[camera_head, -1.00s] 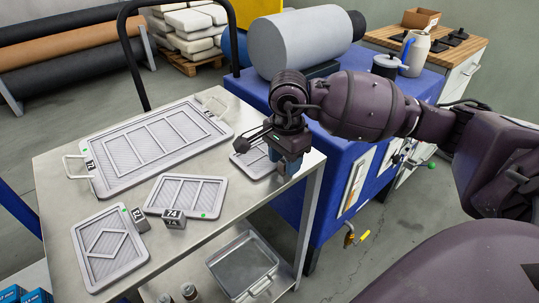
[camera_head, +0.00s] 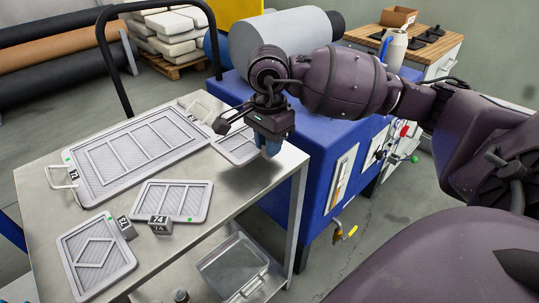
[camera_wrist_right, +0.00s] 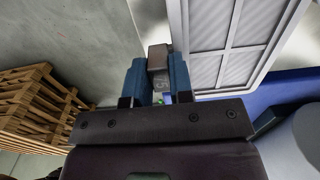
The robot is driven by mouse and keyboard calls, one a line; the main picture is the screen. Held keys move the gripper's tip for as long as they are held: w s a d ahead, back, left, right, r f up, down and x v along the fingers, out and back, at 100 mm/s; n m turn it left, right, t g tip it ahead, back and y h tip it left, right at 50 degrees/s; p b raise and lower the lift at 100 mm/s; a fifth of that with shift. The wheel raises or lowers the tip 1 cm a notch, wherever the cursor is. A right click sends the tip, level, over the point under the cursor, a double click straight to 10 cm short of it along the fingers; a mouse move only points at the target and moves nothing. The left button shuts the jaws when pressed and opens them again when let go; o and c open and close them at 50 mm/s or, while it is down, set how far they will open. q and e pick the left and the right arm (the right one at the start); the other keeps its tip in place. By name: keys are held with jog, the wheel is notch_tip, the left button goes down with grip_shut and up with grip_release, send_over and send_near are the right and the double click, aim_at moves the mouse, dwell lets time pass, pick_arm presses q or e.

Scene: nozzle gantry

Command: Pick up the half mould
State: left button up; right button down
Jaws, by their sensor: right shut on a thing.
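The half mould (camera_head: 236,146) is a small pale grey ribbed tray at the far right end of the steel table, partly hidden behind my right gripper. My right gripper (camera_head: 271,149) points down at its right side. In the right wrist view, the blue fingers of the gripper (camera_wrist_right: 158,62) are shut on a grey block marked 75 (camera_wrist_right: 158,58) beside the half mould (camera_wrist_right: 232,38). The half mould appears slightly above the table, though the gap under it is hard to judge. My left gripper is out of view.
On the table (camera_head: 215,225) lie a large two-handled mould (camera_head: 137,152), a panelled mould (camera_head: 172,200) and a diamond-patterned mould (camera_head: 95,254), with number blocks beside them. A blue cabinet (camera_head: 325,160) stands close on the right. A metal tray (camera_head: 232,265) is on the lower shelf.

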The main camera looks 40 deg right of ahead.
notch_tip(320, 180, up, 15)
jog(key=p, duration=0.1)
jog(key=shift+n, duration=0.3)
